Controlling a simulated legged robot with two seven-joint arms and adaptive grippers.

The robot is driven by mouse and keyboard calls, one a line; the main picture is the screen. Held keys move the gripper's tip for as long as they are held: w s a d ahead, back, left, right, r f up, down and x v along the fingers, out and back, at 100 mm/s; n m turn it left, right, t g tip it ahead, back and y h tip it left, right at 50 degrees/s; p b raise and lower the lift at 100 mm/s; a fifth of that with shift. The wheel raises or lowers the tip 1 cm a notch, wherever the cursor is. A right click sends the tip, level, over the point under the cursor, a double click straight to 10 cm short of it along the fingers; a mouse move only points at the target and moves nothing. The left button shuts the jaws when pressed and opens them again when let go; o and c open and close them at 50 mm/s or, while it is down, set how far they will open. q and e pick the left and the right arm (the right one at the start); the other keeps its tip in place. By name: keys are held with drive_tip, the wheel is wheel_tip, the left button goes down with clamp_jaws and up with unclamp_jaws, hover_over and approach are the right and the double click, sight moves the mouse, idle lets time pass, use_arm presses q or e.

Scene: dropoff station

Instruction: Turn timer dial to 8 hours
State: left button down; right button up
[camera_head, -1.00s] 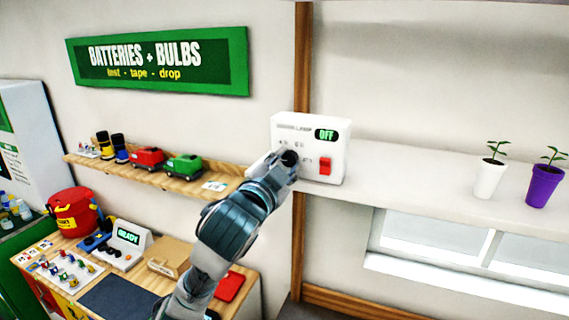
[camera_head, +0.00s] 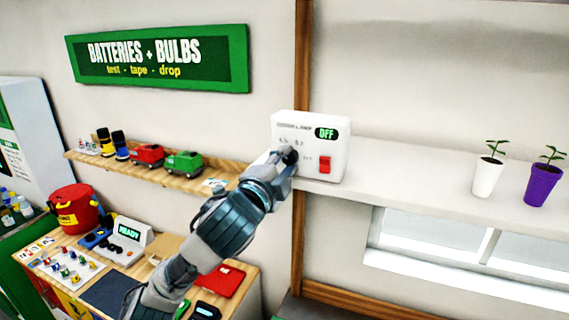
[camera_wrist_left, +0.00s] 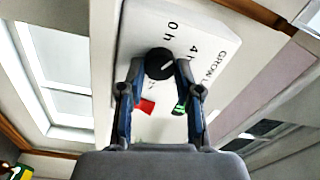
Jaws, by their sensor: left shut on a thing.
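The timer box (camera_head: 338,150) is a white box on the shelf, with a green-lit OFF display (camera_head: 326,134) and a red switch (camera_head: 324,165). Its black round dial (camera_head: 290,156) is partly covered by my left gripper (camera_head: 283,160) in the head view. In the left wrist view, the dial (camera_wrist_left: 159,63) sits between the two fingers of the left gripper (camera_wrist_left: 160,70), which is shut on it. A white mark on the dial points up and right there, roughly toward the "4 h" print. "0 h" is printed above the dial. My right gripper is out of view.
The white shelf (camera_head: 410,178) extends right of the box, clear up to a white pot (camera_head: 488,179) and a purple pot (camera_head: 541,186) with seedlings. A wooden post (camera_head: 301,60) stands behind the box. Toy trucks (camera_head: 184,163) stand on the wooden shelf at left.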

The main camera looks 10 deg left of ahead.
use_arm(q)
drive_tip(key=shift+w+f, duration=0.15)
drive_tip(key=c, duration=0.8)
unclamp_jaws()
drive_tip(key=shift+o, duration=0.2)
drive_tip(key=shift+w, duration=0.45)
drive_tip(key=v, duration=1.1)
drive_tip(key=shift+s+a+f, duration=0.15)
drive_tip(key=shift+s+f, duration=0.05)
drive_tip(key=shift+s, duration=0.15)
